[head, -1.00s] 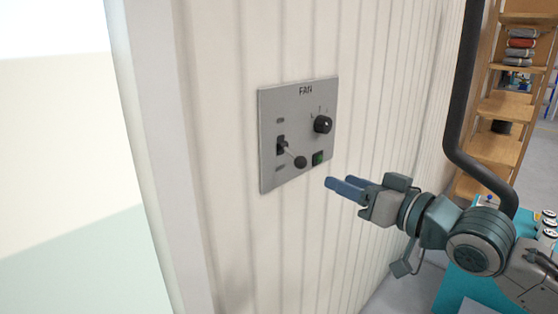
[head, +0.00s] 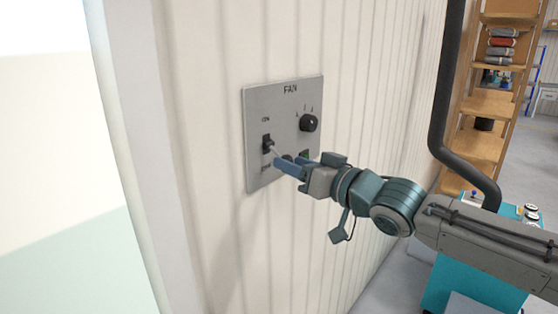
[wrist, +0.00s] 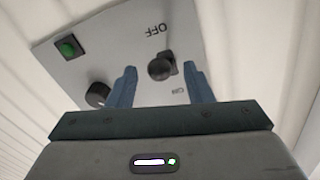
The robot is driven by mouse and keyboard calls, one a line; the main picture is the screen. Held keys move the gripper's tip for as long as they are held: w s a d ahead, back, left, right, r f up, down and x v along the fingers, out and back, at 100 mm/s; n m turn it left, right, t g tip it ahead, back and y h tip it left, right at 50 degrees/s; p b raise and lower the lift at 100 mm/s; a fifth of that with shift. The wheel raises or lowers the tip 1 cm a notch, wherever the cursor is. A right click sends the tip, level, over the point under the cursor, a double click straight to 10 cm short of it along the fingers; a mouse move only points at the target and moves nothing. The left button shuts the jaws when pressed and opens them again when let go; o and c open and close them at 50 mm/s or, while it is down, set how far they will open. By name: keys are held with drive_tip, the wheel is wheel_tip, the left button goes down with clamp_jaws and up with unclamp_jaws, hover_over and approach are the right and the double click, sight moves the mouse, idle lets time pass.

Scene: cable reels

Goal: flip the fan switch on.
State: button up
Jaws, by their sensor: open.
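The grey FAN panel (head: 257,105) is on the white ribbed wall. Its lever switch (head: 268,143) sits at the panel's left, between an ON label above and an OFF label below. In the wrist view, the open fingers stand on either side of the ball, with gaps visible.
A black rotary knob (head: 309,123) is to the right of the lever. A green button (wrist: 67,47) is on the panel's lower right, mostly hidden by my gripper in the head view. A black pipe (head: 445,110), wooden shelves (head: 490,103) and a teal cabinet (head: 462,280) stand farther right.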

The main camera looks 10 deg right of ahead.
drive_tip(key=shift+x, duration=2.25)
drive_tip(key=c, duration=1)
